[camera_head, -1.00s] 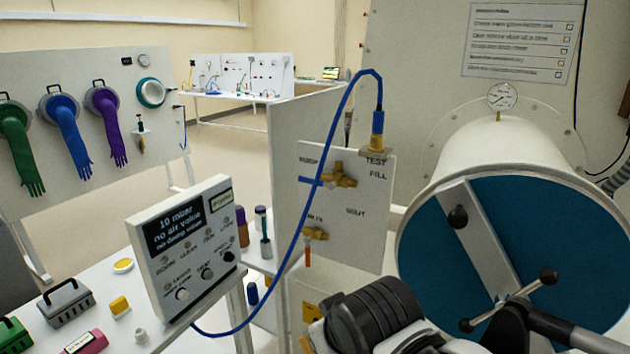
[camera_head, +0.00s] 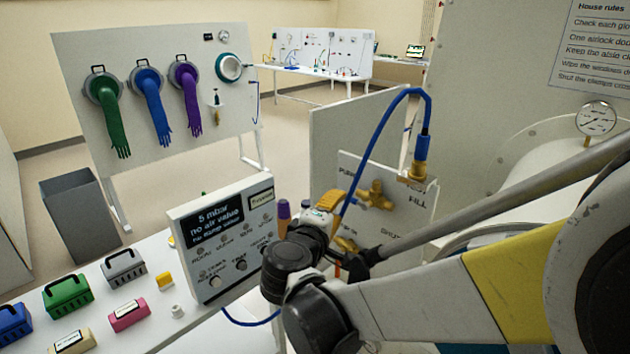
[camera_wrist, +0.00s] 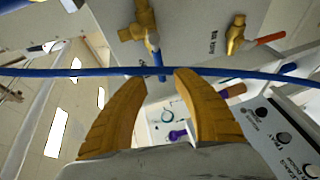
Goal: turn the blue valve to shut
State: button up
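The blue valve has a brass body (camera_head: 376,195) on the white panel (camera_head: 415,225); it also shows at the top of the wrist view (camera_wrist: 139,22). Its blue handle (camera_wrist: 160,66) points toward my gripper in the wrist view. My gripper (camera_wrist: 160,77) is open, with the handle's end just ahead of the gap between its fingertips. I cannot tell whether they touch. In the head view my gripper (camera_head: 325,207) is left of the valve and my arm partly hides the panel. A blue hose (camera_wrist: 60,72) crosses in front of the fingertips.
A second valve with an orange handle (camera_wrist: 270,39) sits beside the blue one. A control box (camera_head: 222,232) reading 5 mbar stands left of my gripper. A gauge (camera_head: 597,118) is at the right. Small cases, one green (camera_head: 67,293), lie on the bench.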

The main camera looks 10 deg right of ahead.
aim_at(350, 200)
jog(key=b+x, duration=0.1)
jog(key=x, duration=0.6)
jog(key=shift+w+d, duration=0.1)
jog(key=shift+w, duration=0.05)
grip_shut()
